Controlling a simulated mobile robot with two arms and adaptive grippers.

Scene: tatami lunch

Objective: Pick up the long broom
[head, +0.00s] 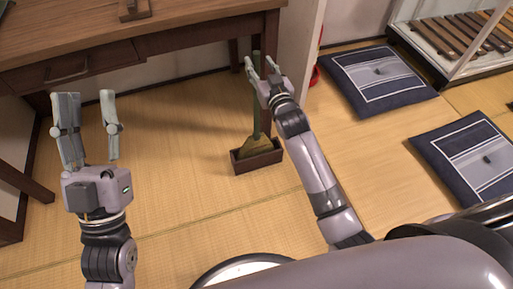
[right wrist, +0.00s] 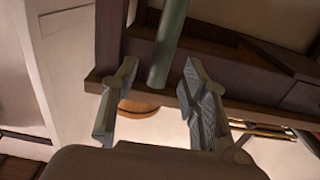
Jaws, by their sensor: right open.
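The long broom (head: 257,120) stands upright with its bristles down in a dark wooden box (head: 257,160) on the tatami, in front of the desk's right end. Its green handle also shows in the right wrist view (right wrist: 168,42). My right gripper (head: 260,64) is open at the top part of the handle. In the right wrist view, the handle's end lies between and just beyond the two open fingers (right wrist: 160,100); I cannot tell whether either touches it. My left gripper (head: 88,98) is open and empty over the tatami at the left.
A wooden desk (head: 130,50) with drawers spans the upper left, close to my right gripper. A pale post (head: 297,60) stands right of the broom. Two navy cushions (head: 350,95) (head: 440,165) lie at the right, near a glass case (head: 455,35). Tatami between the grippers is clear.

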